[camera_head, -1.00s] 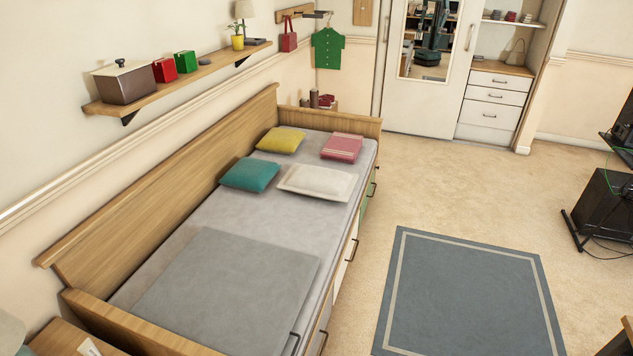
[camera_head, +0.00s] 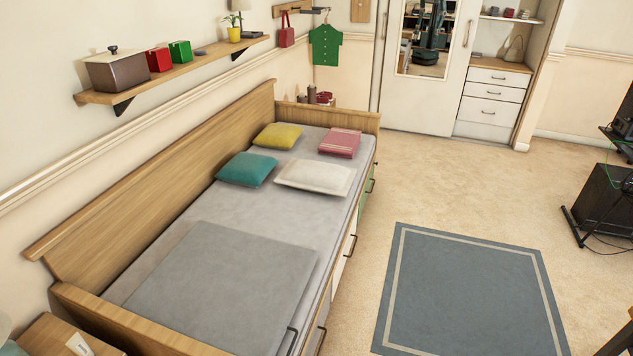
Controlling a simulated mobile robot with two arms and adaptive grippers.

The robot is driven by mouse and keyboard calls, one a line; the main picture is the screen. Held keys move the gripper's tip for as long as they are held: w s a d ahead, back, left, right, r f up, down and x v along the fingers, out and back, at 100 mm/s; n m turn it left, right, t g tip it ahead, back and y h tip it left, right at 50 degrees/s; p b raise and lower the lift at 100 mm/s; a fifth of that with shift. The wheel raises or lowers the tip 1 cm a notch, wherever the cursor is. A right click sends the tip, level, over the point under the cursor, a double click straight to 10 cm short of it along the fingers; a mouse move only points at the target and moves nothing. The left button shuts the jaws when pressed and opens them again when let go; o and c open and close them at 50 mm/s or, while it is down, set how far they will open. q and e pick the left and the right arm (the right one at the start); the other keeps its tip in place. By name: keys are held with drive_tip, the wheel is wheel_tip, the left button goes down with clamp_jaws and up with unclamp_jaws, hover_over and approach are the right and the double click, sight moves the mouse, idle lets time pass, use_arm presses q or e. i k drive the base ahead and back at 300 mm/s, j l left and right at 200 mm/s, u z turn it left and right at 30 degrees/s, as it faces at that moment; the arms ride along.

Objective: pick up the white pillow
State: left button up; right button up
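The white pillow (camera_head: 315,177) lies flat on the grey mattress of the daybed (camera_head: 230,205), near the bed's open right side. A teal pillow (camera_head: 247,169) lies to its left, a yellow pillow (camera_head: 278,136) lies behind and to the left, and a folded pink-red item (camera_head: 340,143) lies behind it. Neither of my grippers shows in the head view.
A grey-blue rug (camera_head: 468,290) lies on the open carpet right of the bed. A wall shelf (camera_head: 180,75) with boxes hangs above the bed's wooden back. A wardrobe (camera_head: 423,100) stands at the back; a black cabinet (camera_head: 605,205) stands at right.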

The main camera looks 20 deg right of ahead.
sight(323, 178)
drive_tip(key=i+l, duration=0.15)
drive_tip(key=l, duration=0.2)
drive_tip(key=i+l, duration=0.15)
drive_tip(key=l, duration=0.2)
drive_tip(key=i+l, duration=0.2)
drive_tip(key=l, duration=0.15)
drive_tip(key=i+l+u, duration=0.1)
drive_tip(key=l, duration=0.25)
drive_tip(key=i+l, duration=0.2)
drive_tip(key=l, duration=0.15)
drive_tip(key=i+l, duration=0.15)
drive_tip(key=l, duration=0.2)
